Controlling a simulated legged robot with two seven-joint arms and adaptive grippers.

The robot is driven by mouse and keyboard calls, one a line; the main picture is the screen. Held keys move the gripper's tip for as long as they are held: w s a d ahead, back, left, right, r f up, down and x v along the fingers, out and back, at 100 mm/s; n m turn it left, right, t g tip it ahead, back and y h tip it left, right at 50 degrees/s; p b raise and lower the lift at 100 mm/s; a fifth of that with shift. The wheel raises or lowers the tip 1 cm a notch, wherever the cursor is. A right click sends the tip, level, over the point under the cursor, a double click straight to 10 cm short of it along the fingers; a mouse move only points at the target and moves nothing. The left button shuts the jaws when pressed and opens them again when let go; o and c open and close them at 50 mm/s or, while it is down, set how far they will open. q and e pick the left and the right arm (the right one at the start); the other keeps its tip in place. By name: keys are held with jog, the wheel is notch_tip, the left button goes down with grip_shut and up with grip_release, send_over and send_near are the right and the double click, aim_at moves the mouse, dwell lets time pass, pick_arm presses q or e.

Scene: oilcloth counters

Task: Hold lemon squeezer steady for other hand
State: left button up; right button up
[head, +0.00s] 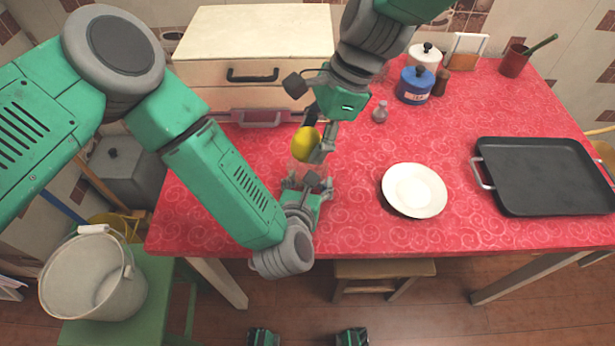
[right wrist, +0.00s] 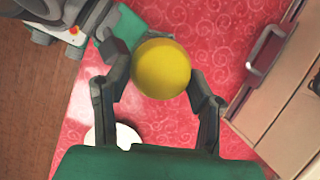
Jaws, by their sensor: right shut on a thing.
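A yellow lemon (head: 306,143) is between the fingers of my right gripper (head: 314,140), which is shut on it above the counter. In the right wrist view the lemon (right wrist: 161,69) sits between both fingers. My left gripper (head: 307,182) is just below the lemon, near the counter's front left, its fingers pointing up and away. A faint, see-through shape (head: 301,171) shows between the left fingers and the lemon; it may be the lemon squeezer, but I cannot make it out clearly. Whether the left fingers close on it cannot be told.
A white plate (head: 414,190) and a black tray (head: 545,175) lie on the red counter (head: 350,215) to the right. A cream drawer box (head: 255,45) stands behind. A small grey bottle (head: 380,112), a blue canister (head: 414,86) and a red cup (head: 514,62) stand at the back.

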jog(key=shift+r, duration=0.15)
jog(key=shift+f, duration=0.2)
dwell(0.3)
jog(key=shift+f, duration=1)
jog(key=shift+r, duration=1.05)
jog(key=shift+f, duration=1.05)
